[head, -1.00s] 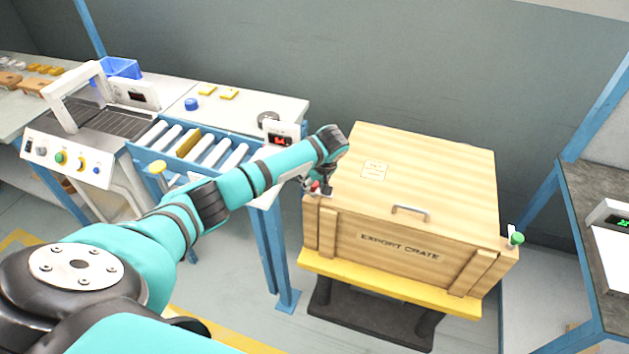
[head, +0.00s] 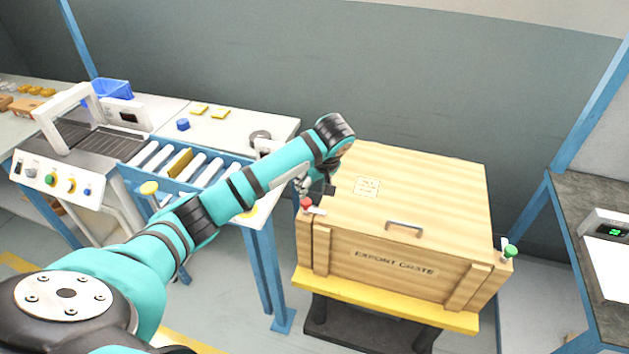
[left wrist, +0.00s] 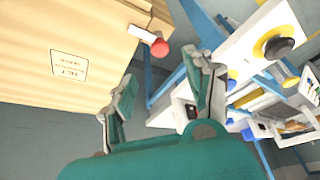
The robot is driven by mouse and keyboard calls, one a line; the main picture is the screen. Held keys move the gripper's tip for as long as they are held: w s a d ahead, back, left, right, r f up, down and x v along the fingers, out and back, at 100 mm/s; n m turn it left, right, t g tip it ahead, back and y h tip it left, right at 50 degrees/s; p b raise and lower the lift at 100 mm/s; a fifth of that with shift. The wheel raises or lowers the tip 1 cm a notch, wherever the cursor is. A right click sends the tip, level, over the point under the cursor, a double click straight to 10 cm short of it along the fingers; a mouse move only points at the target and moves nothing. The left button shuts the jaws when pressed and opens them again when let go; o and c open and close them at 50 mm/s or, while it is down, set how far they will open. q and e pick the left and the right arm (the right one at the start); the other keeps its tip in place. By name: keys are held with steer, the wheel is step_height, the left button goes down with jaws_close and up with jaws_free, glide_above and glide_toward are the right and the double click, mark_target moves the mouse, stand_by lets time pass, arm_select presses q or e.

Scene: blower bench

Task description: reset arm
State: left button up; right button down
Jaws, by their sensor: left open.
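My left arm reaches across from the left in the head view. Its gripper (head: 318,190) hangs by the left edge of the export crate, partly hidden behind the wrist. In the left wrist view the two fingers of the left gripper (left wrist: 160,100) are spread apart with nothing between them. The wooden export crate (head: 440,190) is closed, with a metal handle on its front top. A red-knobbed latch (head: 308,204) is at the crate's left front corner, just below the gripper; it also shows in the left wrist view (left wrist: 158,46), apart from the fingers. My right gripper is not seen.
A green-knobbed latch (head: 509,251) is at the crate's right corner. The crate stands on a yellow-edged lift platform (head: 385,300). A roller conveyor (head: 185,162) and sealing machine stand left, close under my arm. A dark bench (head: 590,215) with a scale stands right.

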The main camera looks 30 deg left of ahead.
arm_select(q)
steer(key=shift+v, duration=0.8)
